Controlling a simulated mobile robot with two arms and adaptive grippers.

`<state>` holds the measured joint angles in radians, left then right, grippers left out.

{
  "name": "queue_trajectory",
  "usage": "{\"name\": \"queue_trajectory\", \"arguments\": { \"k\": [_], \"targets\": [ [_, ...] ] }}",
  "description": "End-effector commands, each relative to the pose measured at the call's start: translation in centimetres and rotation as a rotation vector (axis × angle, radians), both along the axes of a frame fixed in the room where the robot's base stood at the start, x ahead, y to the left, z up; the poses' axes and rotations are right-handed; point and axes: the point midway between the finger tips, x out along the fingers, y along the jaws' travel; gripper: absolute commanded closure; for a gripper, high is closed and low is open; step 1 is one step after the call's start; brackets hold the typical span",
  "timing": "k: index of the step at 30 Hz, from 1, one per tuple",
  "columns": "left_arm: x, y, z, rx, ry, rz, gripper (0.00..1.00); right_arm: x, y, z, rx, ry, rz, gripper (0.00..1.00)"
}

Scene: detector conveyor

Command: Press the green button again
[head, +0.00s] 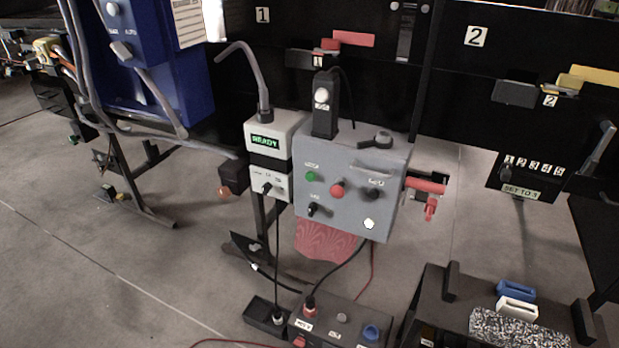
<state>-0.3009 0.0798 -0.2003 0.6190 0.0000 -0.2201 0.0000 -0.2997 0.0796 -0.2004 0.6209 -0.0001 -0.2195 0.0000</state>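The green button (311,176) is on the upper left of the front face of a grey control box (352,203) near the middle of the head view. A red button (337,190) sits to its right and slightly lower, and a dark knob (375,194) is further right. A black switch (313,209) is below the green button. Nothing covers the green button, and whether it is pressed in is too small to tell. Neither of my grippers shows in the head view.
A white unit with a lit "READY" display (265,141) stands left of the grey box. A red handle (425,185) sticks out on the box's right. A blue cabinet (165,85) is at upper left. A black box with a blue button (371,332) is below.

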Motion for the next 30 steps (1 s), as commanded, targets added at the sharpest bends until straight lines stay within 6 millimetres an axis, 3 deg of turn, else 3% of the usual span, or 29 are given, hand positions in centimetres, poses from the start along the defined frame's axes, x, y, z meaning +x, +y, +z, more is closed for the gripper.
{"name": "queue_trajectory", "arguments": {
  "k": [12,30],
  "targets": [
    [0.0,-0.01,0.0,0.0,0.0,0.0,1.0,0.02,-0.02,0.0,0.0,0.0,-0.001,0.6],
    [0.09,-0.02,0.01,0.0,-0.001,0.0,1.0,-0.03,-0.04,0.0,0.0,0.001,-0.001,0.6]
  ]
}}
